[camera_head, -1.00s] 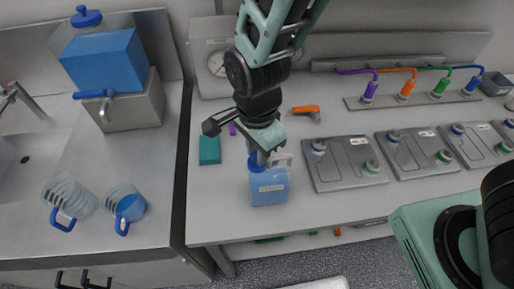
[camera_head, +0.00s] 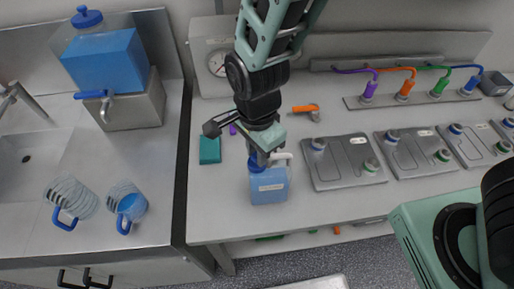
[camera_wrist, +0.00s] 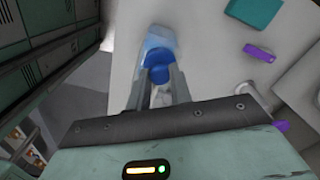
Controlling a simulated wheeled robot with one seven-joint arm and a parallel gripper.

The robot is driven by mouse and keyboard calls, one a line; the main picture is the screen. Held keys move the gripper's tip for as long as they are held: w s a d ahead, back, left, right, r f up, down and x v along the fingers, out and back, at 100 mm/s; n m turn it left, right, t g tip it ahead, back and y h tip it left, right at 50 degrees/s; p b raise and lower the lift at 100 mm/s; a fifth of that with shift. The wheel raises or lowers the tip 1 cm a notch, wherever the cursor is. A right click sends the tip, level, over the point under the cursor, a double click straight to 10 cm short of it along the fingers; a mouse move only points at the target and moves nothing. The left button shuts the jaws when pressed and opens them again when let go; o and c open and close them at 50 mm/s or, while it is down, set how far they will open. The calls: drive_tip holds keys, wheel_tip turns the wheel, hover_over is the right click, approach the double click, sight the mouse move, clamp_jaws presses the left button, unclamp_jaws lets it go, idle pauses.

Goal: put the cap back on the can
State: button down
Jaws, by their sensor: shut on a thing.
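The can (camera_head: 269,187) is a translucent blue jug with a white label and a pale handle, standing upright on the bench. My gripper (camera_head: 261,157) points down over its top. In the wrist view, my gripper (camera_wrist: 158,76) is shut on the blue cap (camera_wrist: 157,64), with the can's blue body (camera_wrist: 160,35) just beyond it. The cap (camera_head: 255,162) sits at the top of the can in the head view. My fingers partly hide the can's mouth, and I cannot tell whether the cap is seated on it.
Grey battery trays (camera_head: 342,163) stand right of the can. An orange tool (camera_head: 305,109) and teal block (camera_head: 210,150) lie nearby. A gauge box (camera_head: 216,86) is behind. The bench in front of the can is clear.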

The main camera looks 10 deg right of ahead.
idle(0.4)
drive_tip(key=c, duration=0.7)
unclamp_jaws()
drive_tip(key=shift+r, duration=0.1)
drive_tip(key=shift+r+p, duration=3.4)
drive_tip(key=shift+p, duration=0.45)
clamp_jaws()
